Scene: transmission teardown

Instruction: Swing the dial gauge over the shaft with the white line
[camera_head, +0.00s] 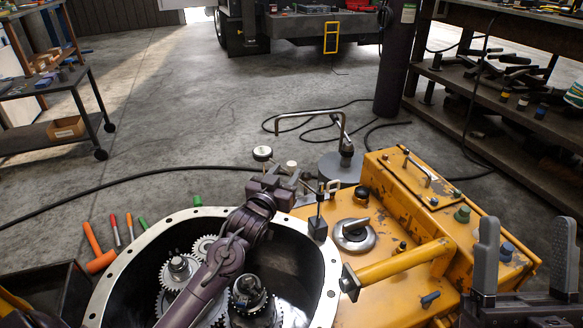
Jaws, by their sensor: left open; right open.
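The dial gauge (262,153), a small round white face with a dark rim, stands above the far rim of the open transmission housing (331,270). A thin post rises nearby from a dark block (317,228) at the housing's right rim. My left gripper (290,182) is open beside the gauge and the post; its fingers overlap them in the picture, and I cannot tell whether they touch. Geared shafts (178,264) stand inside the housing, another shaft (247,291) nearer. My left arm hides part of the interior; I cannot make out a white line. My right gripper (525,255) is open and empty at the right.
A yellow case (390,240) with a thick yellow tube and a grey cap adjoins the housing on the right. A bent metal rod on a round grey base (340,169) stands behind. Orange, red and green handles (93,240) lie left. Shelves stand at far right.

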